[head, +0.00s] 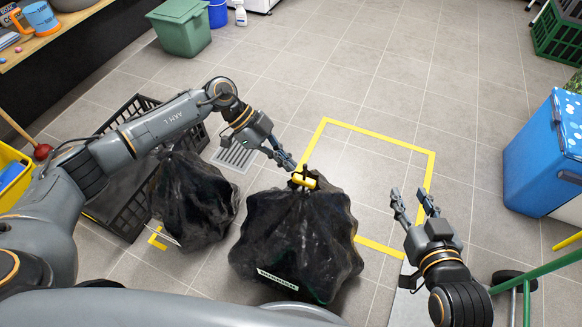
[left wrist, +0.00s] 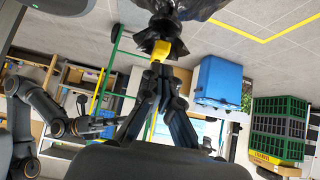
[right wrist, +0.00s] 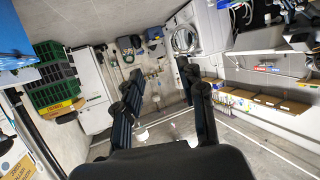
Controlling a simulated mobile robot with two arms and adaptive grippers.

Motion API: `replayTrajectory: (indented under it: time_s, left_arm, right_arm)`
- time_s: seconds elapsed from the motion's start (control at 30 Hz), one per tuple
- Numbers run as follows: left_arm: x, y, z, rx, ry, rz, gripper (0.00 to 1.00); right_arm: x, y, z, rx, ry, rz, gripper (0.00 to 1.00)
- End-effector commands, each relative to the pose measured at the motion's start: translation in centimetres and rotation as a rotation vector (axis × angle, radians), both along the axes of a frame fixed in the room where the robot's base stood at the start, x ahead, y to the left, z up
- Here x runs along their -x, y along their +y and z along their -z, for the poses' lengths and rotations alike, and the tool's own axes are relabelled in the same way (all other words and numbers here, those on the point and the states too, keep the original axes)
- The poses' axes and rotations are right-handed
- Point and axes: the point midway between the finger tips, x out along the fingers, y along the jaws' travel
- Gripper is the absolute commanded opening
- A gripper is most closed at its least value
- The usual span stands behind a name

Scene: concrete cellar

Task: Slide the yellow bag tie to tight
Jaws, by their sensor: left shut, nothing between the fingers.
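The yellow bag tie (head: 304,180) sits at the gathered neck of a black rubbish bag (head: 290,235) standing on the tiled floor. The tie also shows in the left wrist view (left wrist: 161,50), just beyond the fingertips, with the dark bag neck around and above it. My left gripper (head: 287,163) is shut and empty, its tips close beside the tie; I cannot tell whether they touch it. My right gripper (head: 412,194) is open and empty, to the right of the bag above the floor. It also shows open in the right wrist view (right wrist: 160,80).
A second black bag (head: 190,205) leans by a black crate (head: 98,205) at left. A yellow floor outline (head: 380,137) lies behind the bag. A blue cooler (head: 535,165) and green trolley frame (head: 535,277) stand at right. A green bin (head: 182,35) is at the back.

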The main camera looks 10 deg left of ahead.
Motion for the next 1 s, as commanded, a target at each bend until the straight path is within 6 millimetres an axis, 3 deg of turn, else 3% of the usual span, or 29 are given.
replayTrajectory:
  time_s: [0.33,0.67,1.0]
  left_arm:
    - [0.3,-1.4,1.5,0.0,0.0,0.001,0.0]
    - [0.3,-1.4,1.6,0.0,0.001,0.001,0.0]
    - [0.3,-1.4,5.1,-0.003,0.001,0.0,0.0]
  right_arm:
    - [-1.0,0.6,-2.4,-0.034,-0.139,-0.009,0.4]
    - [-1.0,0.6,-2.5,-0.034,-0.138,-0.009,0.4]
    - [-0.7,0.4,-1.5,-0.022,-0.086,-0.005,0.4]
